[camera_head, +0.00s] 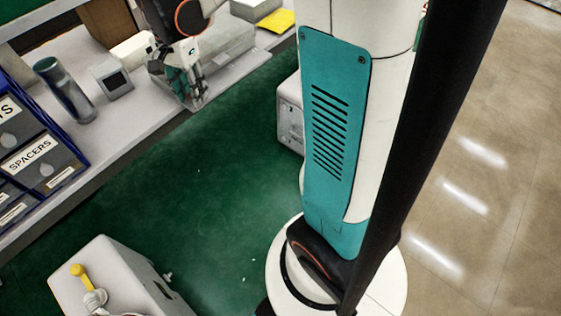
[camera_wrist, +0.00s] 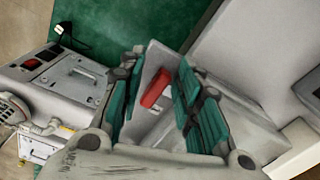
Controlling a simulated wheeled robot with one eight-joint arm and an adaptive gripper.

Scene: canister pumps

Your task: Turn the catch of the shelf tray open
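The shelf tray (camera_head: 228,48) is a grey box on the shelf at the top of the head view. In the wrist view its grey body (camera_wrist: 250,125) lies to the right, partly behind a finger. A red catch (camera_wrist: 155,88) shows in the wrist view against the tray's pale front face, tilted in the picture. My gripper (camera_head: 194,98) is at the tray's front by the shelf edge. In the wrist view my gripper (camera_wrist: 160,60) is open, one finger on each side of the red catch. Whether a finger touches the catch cannot be told. The catch is hidden in the head view.
The shelf (camera_head: 140,107) also holds a grey-blue cylinder (camera_head: 65,90), a small grey box (camera_head: 112,80) and labelled bins (camera_head: 42,160) at left. A yellow item (camera_head: 277,20) lies right of the tray. A pump unit (camera_head: 110,280) stands on the green floor (camera_head: 200,190), which is otherwise largely clear.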

